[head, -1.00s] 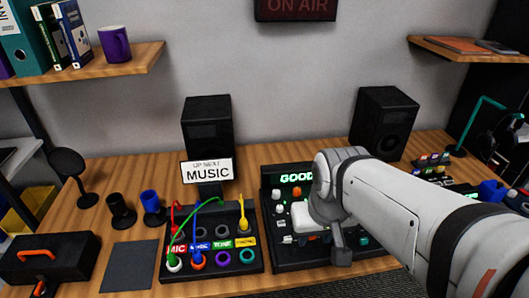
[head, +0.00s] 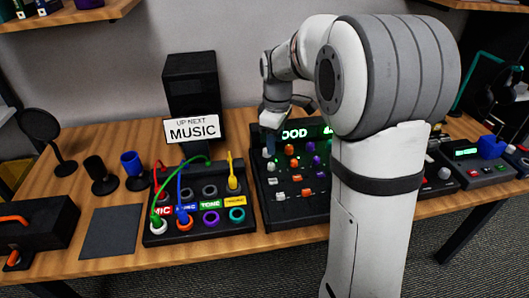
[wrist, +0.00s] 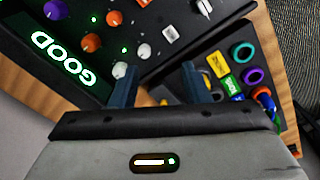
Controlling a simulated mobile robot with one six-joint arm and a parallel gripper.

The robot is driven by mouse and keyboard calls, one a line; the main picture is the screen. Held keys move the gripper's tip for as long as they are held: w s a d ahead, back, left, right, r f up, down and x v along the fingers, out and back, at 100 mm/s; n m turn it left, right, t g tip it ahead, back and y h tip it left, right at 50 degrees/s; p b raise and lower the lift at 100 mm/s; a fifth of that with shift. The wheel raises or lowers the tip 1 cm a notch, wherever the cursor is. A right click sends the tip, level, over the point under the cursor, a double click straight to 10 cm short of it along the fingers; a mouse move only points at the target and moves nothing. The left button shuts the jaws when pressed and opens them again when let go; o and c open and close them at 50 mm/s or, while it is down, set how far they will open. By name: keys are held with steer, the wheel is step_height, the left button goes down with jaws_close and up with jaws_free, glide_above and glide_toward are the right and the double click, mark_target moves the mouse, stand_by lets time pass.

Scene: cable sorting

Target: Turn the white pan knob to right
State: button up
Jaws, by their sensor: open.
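A black mixer (head: 262,190) with a lit "GOOD" display (wrist: 58,56) has knobs in white, orange and purple. White knobs stand in its left column: an upper one (head: 268,154) in the head view, and several in the wrist view, including one near the display (wrist: 121,70) and one beyond it (wrist: 143,51). I cannot read which is the pan knob. My gripper (wrist: 158,84) is open and empty, its dark blue fingers pointing toward the mixer's edge by the white knobs. In the head view my gripper (head: 270,142) hangs over the mixer's upper left. My arm hides the mixer's right part.
A patch box (head: 200,236) with coloured cables stands left of the mixer. A "MUSIC" sign (head: 191,129) and a speaker (head: 191,85) stand behind it.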

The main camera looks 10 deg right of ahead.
steer(key=n+b, duration=0.1)
steer(key=n, duration=0.1)
glide_above(271, 164)
step_height(271, 164, down, 4)
steer(key=shift+f, duration=0.1)
step_height(271, 164, down, 8)
steer(key=shift+r+b, duration=0.2)
steer(key=shift+b, duration=0.4)
jaws_close()
